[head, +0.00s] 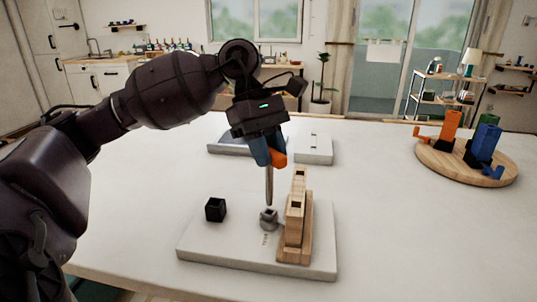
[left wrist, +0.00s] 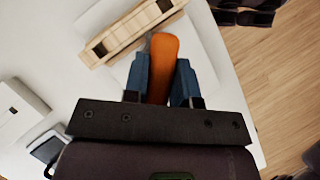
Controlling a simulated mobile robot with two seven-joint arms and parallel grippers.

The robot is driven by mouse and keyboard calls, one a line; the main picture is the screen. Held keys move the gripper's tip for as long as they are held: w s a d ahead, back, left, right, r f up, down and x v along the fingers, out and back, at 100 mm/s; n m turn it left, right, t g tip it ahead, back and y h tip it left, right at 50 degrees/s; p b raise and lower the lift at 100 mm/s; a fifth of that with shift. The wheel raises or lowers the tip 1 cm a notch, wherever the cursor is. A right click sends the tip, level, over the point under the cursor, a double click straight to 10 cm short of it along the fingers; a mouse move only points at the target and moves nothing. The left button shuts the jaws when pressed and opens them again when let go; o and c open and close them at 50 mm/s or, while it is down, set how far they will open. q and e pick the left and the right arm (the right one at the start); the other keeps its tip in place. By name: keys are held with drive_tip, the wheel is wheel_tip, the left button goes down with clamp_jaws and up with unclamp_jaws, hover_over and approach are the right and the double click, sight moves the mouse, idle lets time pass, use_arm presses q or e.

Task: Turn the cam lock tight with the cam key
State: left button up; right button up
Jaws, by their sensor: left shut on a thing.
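My left gripper (head: 267,155) has blue fingers and is shut on the orange handle of the cam key (head: 269,186). The key hangs upright, its thin metal shaft pointing down. The handle also shows between the fingers in the left wrist view (left wrist: 164,60). The cam lock (head: 268,218) is a small grey metal piece on the pale base plate (head: 225,252). The shaft's tip is just over the lock; I cannot tell whether they touch. Light wooden pieces (head: 295,230) stand on the plate right of the lock. My right gripper is not in view.
A black cube (head: 215,209) sits on the plate, left of the lock. Behind are a grey tray (head: 228,146) and a white box (head: 314,149). A round wooden board (head: 440,168) at the right bears orange and blue objects. The white table (head: 410,245) is clear at the front right.

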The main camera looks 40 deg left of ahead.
use_arm(q)
drive_tip(key=shift+r, duration=1.1)
idle(0.7)
